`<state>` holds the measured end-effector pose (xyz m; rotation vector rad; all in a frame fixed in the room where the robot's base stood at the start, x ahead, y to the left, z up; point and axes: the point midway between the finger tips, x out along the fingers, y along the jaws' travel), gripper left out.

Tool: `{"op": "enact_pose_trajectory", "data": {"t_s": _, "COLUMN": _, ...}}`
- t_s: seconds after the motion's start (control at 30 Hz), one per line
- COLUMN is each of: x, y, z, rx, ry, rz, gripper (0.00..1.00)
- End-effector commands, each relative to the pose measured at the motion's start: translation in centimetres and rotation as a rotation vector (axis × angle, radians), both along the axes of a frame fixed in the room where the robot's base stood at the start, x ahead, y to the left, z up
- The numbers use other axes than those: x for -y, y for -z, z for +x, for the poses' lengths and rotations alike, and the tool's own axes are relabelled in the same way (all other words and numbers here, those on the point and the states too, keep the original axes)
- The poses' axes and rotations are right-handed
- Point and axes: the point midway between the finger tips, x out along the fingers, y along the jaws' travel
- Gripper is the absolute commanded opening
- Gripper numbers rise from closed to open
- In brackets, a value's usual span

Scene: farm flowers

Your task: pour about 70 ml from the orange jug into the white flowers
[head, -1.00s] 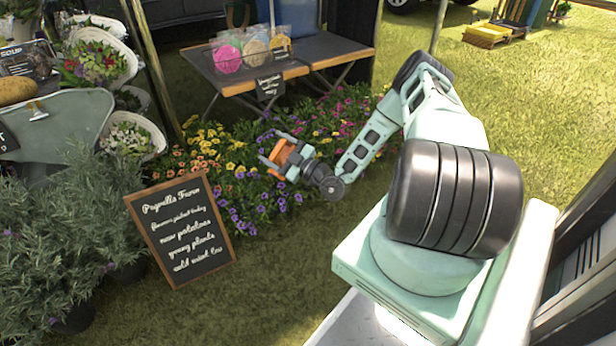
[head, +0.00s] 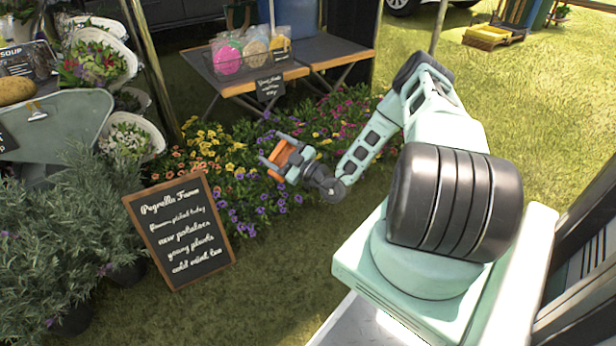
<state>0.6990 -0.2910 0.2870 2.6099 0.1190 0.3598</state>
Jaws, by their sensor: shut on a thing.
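The orange jug (head: 281,153) is held between the fingers of my gripper (head: 274,163). My gripper is shut on it, above the bed of mixed flowers. The fingers and wrist hide part of the jug, and I cannot tell its exact tilt or see any water. Under and around the jug are orange, yellow, purple and pink blooms (head: 238,205). I cannot make out a separate clump of white flowers in the bed. A pale bouquet with some white in it (head: 130,135) stands in a white wrap at the left, well apart from the jug.
A chalkboard sign (head: 180,230) leans in front of the flowers. Bushy grey-green plants (head: 60,230) fill the lower left. A dark wooden table (head: 330,50) with bagged round items stands behind the bed. A metal scoop-like tub (head: 60,125) is at the left. Open grass (head: 500,90) lies right.

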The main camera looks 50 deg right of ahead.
Motion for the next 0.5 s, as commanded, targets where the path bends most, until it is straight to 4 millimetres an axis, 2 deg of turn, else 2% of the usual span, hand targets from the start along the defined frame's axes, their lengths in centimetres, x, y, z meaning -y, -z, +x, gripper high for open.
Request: {"op": "enact_pose_trajectory", "data": {"t_s": 0.5, "x": 0.25, "y": -0.01, "z": 0.00, "rx": 0.000, "ry": 0.000, "rz": 0.035, "gripper": 0.31}}
